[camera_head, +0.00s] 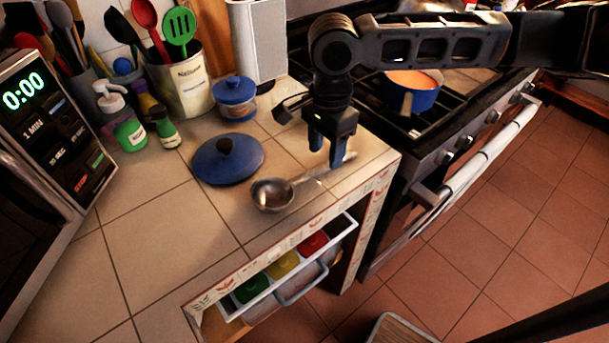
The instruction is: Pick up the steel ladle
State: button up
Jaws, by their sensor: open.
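The steel ladle (271,195) lies on the tiled counter near its front edge. Its round bowl is at the left and its handle runs up and to the right. My gripper (325,152) points down over the handle with its blue-tipped fingers spread open. The fingers appear close to the handle, and part of the handle is hidden behind them. I cannot tell whether they touch it.
A blue lid (228,163) lies left of the ladle, with a blue-lidded jar (235,98) behind. A utensil crock (183,85), green bottles (130,133) and a microwave (45,150) stand left. An open drawer (285,270) sits below the counter. A blue pot (411,98) is on the stove.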

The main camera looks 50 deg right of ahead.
aim_at(325, 165)
jog(key=shift+f, duration=1.9)
jog(key=shift+c, duration=0.4)
grip_shut()
